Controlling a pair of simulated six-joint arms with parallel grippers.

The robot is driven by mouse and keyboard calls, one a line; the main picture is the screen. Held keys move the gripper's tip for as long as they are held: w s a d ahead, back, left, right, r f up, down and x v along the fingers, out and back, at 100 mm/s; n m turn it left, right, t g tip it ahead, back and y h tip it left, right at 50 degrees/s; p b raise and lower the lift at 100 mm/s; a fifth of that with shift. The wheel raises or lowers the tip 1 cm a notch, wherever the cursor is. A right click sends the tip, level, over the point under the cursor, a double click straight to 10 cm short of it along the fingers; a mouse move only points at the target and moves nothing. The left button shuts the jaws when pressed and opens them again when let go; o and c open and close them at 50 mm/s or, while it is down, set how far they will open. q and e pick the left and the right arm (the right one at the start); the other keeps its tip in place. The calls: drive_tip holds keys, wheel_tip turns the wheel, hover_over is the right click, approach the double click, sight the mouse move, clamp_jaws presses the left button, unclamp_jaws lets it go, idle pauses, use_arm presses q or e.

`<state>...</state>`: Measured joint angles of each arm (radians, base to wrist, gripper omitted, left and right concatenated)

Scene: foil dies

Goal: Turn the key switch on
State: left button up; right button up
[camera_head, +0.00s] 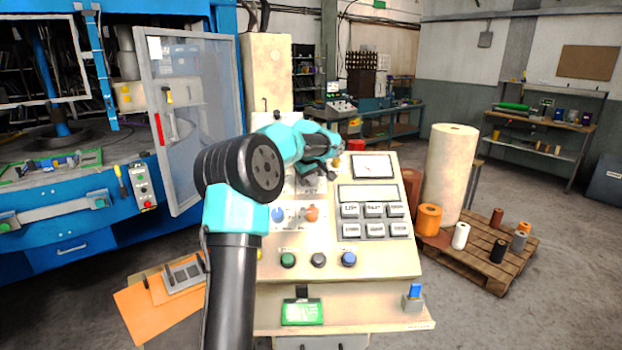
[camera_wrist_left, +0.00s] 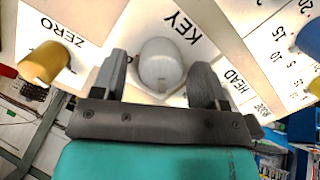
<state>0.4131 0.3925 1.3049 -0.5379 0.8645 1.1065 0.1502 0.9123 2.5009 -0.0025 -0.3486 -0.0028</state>
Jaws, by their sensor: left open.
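The key switch (camera_wrist_left: 158,66) shows in the left wrist view as a rounded pale grey knob on a white plate, beside the printed word KEY. My left gripper (camera_wrist_left: 158,82) is open, with one finger on each side of the knob. Small gaps seem to show between the fingers and the knob; I cannot tell whether either finger touches it. In the head view my left gripper (camera_head: 326,160) is at the upper left part of the cream control panel (camera_head: 376,264) and hides the key switch there. My right gripper is not in view.
In the left wrist view a yellow knob (camera_wrist_left: 44,63) labelled ZERO sits left of the key, and a blue knob (camera_wrist_left: 312,38) sits at the right edge. The panel also carries an orange knob (camera_head: 312,214), grey push buttons (camera_head: 375,210) and a blue-topped switch (camera_head: 414,292).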

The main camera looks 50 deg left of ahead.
use_arm(q)
drive_tip(key=shift+w+a+f, duration=0.2)
drive_tip(key=shift+f, duration=0.25)
drive_tip(key=c, duration=0.9)
drive_tip(key=shift+c, duration=0.2)
